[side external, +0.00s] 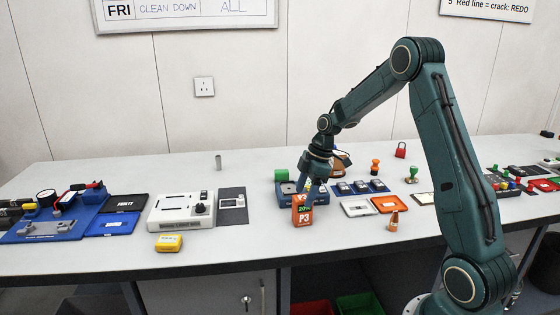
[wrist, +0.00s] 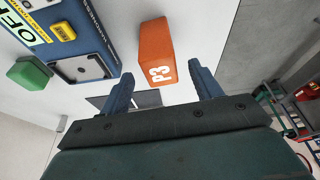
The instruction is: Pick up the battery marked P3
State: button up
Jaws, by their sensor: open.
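The orange battery marked P3 (side external: 303,216) stands upright on the white table, in front of a blue box. My gripper (wrist: 161,70) is open and empty, with a visible gap on both sides of the battery. I cannot tell the exact height between them.
The blue box (wrist: 88,45) with an OFF label is close to the battery, with a green block (wrist: 28,73) beside it. A white device (side external: 181,210) and a yellow block (side external: 168,243) stand to the left. An orange tray (side external: 388,205) and a small orange-brown cone-like item (side external: 394,222) are to the right.

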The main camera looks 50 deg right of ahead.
jog(key=shift+f, duration=0.15)
jog(key=shift+x, duration=2.45)
jog(key=c, duration=1.3)
notch_tip(320, 180, up, 20)
jog(key=shift+r, duration=0.1)
